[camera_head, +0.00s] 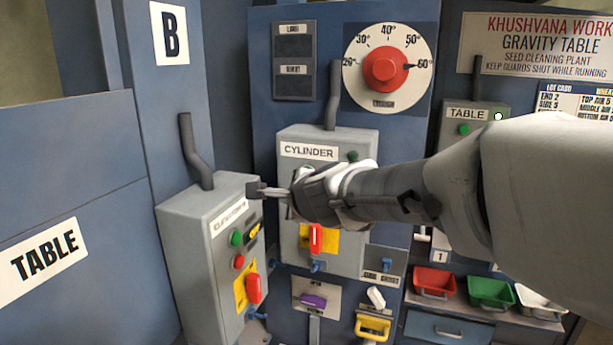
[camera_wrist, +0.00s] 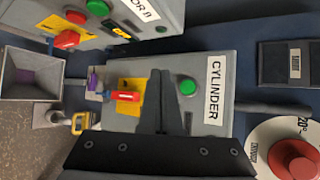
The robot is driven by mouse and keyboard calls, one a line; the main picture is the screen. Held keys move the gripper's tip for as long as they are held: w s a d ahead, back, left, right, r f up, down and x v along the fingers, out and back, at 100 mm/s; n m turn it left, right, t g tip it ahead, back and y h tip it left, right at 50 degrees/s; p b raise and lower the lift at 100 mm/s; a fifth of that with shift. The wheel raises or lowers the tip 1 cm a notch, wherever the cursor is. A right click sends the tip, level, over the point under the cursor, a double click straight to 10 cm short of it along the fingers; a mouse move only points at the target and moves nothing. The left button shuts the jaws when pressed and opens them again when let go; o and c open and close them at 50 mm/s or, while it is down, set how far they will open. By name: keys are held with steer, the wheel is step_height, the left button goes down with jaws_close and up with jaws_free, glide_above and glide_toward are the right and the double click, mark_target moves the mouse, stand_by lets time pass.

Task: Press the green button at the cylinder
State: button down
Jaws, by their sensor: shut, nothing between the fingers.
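The grey CYLINDER box (camera_head: 335,138) stands at the centre of the head view, and also shows in the wrist view (camera_wrist: 222,65). Its green button (camera_wrist: 188,87) is clear in the wrist view, below the CYLINDER label; in the head view my gripper mostly covers that area. My gripper (camera_head: 256,190) is shut and empty, pointing left in the head view, in front of the boxes. In the wrist view its dark fingers (camera_wrist: 160,73) overlap the box face between the green button and the red handle (camera_wrist: 125,96). I cannot tell the gap to the box.
The elevator box (camera_head: 190,225) stands close at left, with its own green button (camera_head: 236,238), red button (camera_head: 239,262) and red handle (camera_head: 253,288). A red dial (camera_head: 385,68) is above right. A TABLE box (camera_head: 465,115) and coloured bins (camera_head: 490,292) are at right.

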steer(key=w+d, duration=0.3)
steer(key=w, duration=0.5)
steer(key=shift+b, duration=0.3)
steer(key=shift+w, duration=0.15)
stand_by(1.7)
steer(key=shift+w+d, duration=0.15)
steer(key=shift+w, duration=0.15)
steer(key=shift+w+d, duration=0.2)
steer(key=shift+w, duration=0.25)
stand_by(0.6)
stand_by(0.4)
steer(key=shift+s+a, duration=0.35)
steer(key=shift+s, duration=0.5)
steer(key=shift+s+a, duration=0.3)
steer(key=shift+s, duration=0.5)
steer(key=shift+s+a, duration=0.25)
steer(key=shift+s, duration=0.5)
steer(key=shift+s+a, duration=0.3)
steer(key=shift+s, duration=0.5)
